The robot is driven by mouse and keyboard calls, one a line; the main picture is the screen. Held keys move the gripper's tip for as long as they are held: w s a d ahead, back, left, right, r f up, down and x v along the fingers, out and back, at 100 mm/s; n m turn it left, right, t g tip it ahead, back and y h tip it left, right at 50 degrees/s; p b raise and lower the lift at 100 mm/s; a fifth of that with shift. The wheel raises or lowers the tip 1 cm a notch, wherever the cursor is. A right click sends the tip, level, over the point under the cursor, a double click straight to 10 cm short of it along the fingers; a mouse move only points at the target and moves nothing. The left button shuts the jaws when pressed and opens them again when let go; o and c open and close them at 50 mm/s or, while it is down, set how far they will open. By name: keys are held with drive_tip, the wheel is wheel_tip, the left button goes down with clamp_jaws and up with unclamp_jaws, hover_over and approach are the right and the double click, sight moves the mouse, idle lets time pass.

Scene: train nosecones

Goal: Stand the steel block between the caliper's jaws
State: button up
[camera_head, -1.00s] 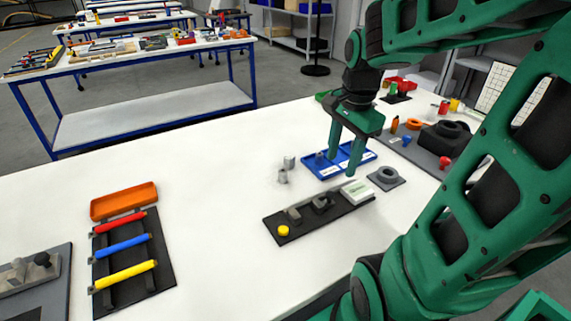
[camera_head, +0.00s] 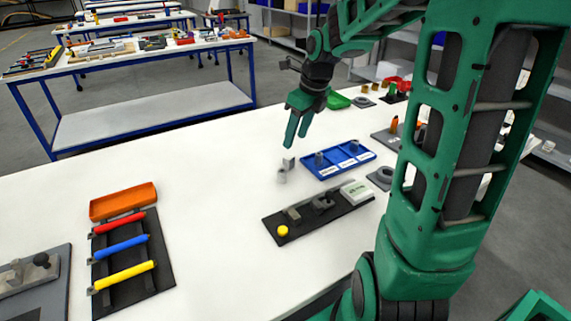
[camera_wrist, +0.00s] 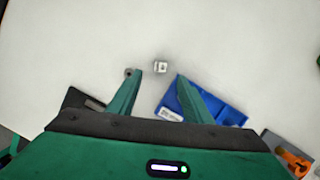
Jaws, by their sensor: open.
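A small grey steel block (camera_head: 288,162) stands on the white table left of the blue tray. In the wrist view the block (camera_wrist: 160,67) looks square with a dark mark on top. A second small grey piece (camera_head: 281,177) is close beside it. My gripper (camera_head: 294,146) is open and empty above the block, fingers pointing down. In the wrist view the block shows between and just beyond the fingertips. The caliper (camera_head: 322,204) lies on a black board (camera_head: 310,226), with two grey jaws, a yellow button (camera_head: 283,230) and a pale display box (camera_head: 355,191).
A blue tray (camera_head: 367,158) with labelled compartments holding grey pieces lies just right of the block. A grey ring on a plate (camera_head: 381,177) is beyond the display box. An orange tray (camera_head: 123,202) and a rack of coloured rods (camera_head: 125,250) are at left. The table between is clear.

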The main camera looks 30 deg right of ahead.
sight(289, 157)
drive_tip(key=shift+x, duration=4.15)
drive_tip(key=shift+d, duration=0.1)
clamp_jaws()
